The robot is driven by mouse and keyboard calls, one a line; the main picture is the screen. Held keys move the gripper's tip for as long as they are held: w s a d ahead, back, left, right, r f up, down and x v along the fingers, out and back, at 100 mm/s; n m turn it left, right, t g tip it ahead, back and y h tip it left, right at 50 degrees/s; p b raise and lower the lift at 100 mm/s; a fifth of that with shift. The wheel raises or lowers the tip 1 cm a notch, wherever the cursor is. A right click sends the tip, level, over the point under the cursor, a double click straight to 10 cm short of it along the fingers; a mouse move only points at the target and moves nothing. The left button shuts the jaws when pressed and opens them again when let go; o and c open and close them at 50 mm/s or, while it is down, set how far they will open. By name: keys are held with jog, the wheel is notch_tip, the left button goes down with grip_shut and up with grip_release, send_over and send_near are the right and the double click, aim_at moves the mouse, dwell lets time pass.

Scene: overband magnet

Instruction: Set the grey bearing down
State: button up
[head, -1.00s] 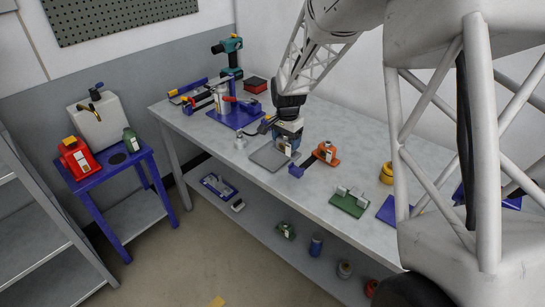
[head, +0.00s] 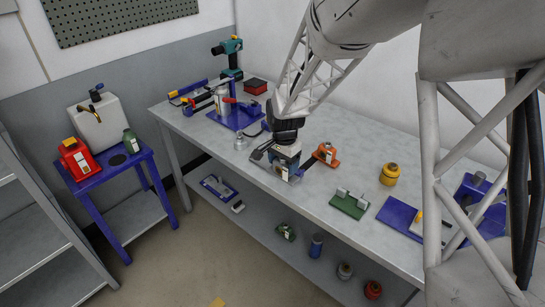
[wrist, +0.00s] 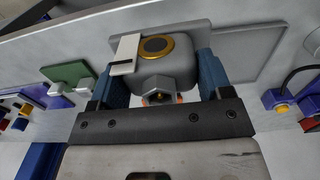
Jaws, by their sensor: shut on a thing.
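The grey bearing (wrist: 165,76) shows in the wrist view, a rounded block with a gold ring around a dark bore, a white tag at its left and a nut on its near side. My gripper (wrist: 157,84) is shut on it, with a blue finger on each side. A flat grey plate (wrist: 255,48) lies behind the bearing. In the head view my gripper (head: 285,170) is low over the bench's front edge, covering most of that plate. I cannot tell whether the bearing touches the plate.
An orange part (head: 326,153) stands just right of my gripper on the bench (head: 325,190). A green block (head: 349,204) and a yellow part (head: 389,174) are farther right. A blue fixture (head: 236,117) and a small metal part (head: 241,142) stand to the left.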

jog(key=shift+w, duration=0.1)
jog(key=w, duration=0.5)
jog(key=w+a+f, duration=0.1)
jog(key=w, duration=0.4)
jog(key=w+a, duration=0.1)
jog(key=w, duration=0.4)
jog(key=shift+w+a+f, duration=0.1)
jog(key=shift+w+f, duration=0.1)
jog(key=shift+w, duration=0.15)
jog(key=shift+f, duration=1.75)
jog(key=shift+f, duration=0.15)
jog(key=o, duration=1.3)
notch_tip(320, 180, up, 12)
